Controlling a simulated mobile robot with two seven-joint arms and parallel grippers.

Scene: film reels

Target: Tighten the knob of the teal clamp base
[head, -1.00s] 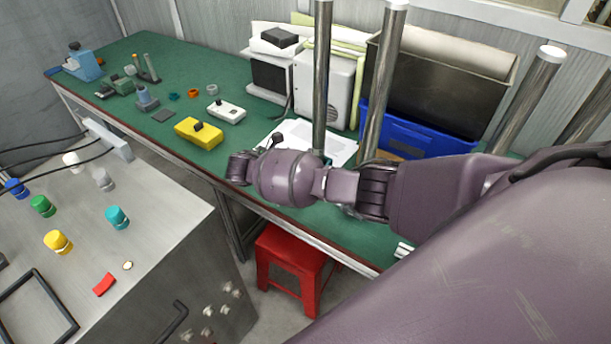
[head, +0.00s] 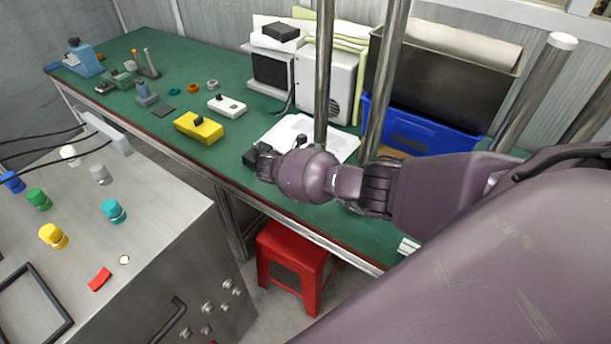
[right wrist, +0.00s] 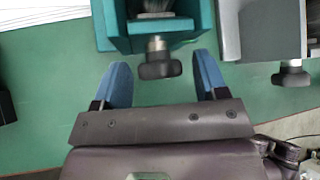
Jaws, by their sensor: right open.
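In the right wrist view the teal clamp base (right wrist: 115,35) lies at the top middle, partly cut off by the frame edge. Its black knob (right wrist: 158,67) sits on a short metal stem facing my right gripper (right wrist: 162,75). The two blue fingers are open, one on each side of the knob, with a gap showing on both sides. The knob is nearer the tip ends of the fingers and is not gripped. In the head view my right arm hides the teal base and the gripper. My left gripper is in no view.
A grey clamp base (right wrist: 268,30) with its own black knob (right wrist: 291,75) stands close to the right of the teal one. A yellow box (head: 199,128) and a white box (head: 227,106) sit on the green bench (head: 120,70). Metal posts (head: 385,80) rise beyond my arm.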

